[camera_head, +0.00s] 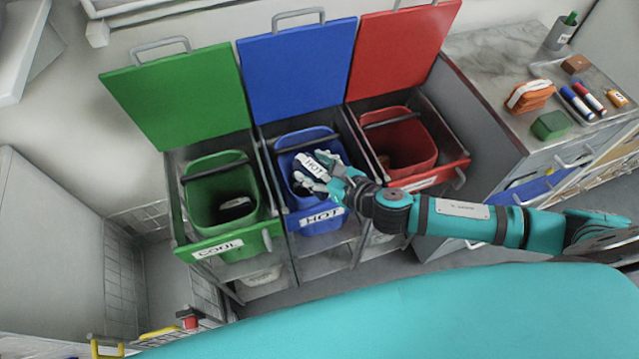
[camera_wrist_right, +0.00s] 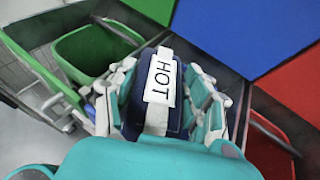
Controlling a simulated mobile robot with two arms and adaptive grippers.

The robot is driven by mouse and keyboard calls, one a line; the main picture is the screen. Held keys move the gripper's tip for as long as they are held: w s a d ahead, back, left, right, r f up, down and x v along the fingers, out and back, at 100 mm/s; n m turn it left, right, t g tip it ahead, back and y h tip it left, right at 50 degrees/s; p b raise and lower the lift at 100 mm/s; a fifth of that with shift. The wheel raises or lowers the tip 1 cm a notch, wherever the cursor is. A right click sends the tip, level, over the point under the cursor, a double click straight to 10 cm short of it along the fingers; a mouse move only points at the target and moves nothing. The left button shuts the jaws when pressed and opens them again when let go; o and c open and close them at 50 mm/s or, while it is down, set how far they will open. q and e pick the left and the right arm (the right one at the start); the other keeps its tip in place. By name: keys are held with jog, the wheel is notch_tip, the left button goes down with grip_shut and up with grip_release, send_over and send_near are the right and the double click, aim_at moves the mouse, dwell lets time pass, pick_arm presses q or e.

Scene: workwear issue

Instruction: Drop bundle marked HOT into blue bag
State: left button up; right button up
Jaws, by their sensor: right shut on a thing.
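The bundle marked HOT (camera_wrist_right: 161,80) is dark blue with a white label band, and my right gripper (camera_head: 325,178) is shut on it. In the head view the bundle (camera_head: 309,166) is over the mouth of the blue bag (camera_head: 285,143), which hangs in the middle pull-out drawer labelled HOT. How deep the bundle sits relative to the bag rim I cannot tell. In the wrist view the right gripper's fingers (camera_wrist_right: 160,108) press on both sides of the bundle. My left gripper is not in view.
A green bag (camera_head: 197,167) with a dark bundle inside stands left, its drawer marked COOL. A red bag (camera_head: 425,135) stands right. Green, blue and red lids (camera_head: 405,45) are raised behind. A counter (camera_head: 500,45) at right holds an orange bundle, markers and a green block.

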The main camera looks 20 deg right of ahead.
jog(key=w+d+f+n+g+y+b, duration=0.1)
jog(key=w+d+f+n+y, duration=0.1)
jog(key=w, duration=0.4)
jog(key=w+d+f+n+g+y+b, duration=0.1)
jog(key=w+d+f, duration=0.15)
jog(key=w, duration=0.25)
jog(key=f+b, duration=0.5)
jog(key=shift+w+d+f, duration=0.1)
jog(key=shift+w+d, duration=0.05)
jog(key=shift+w, duration=0.05)
jog(key=o, duration=1.3)
jog(key=shift+s+d, duration=0.1)
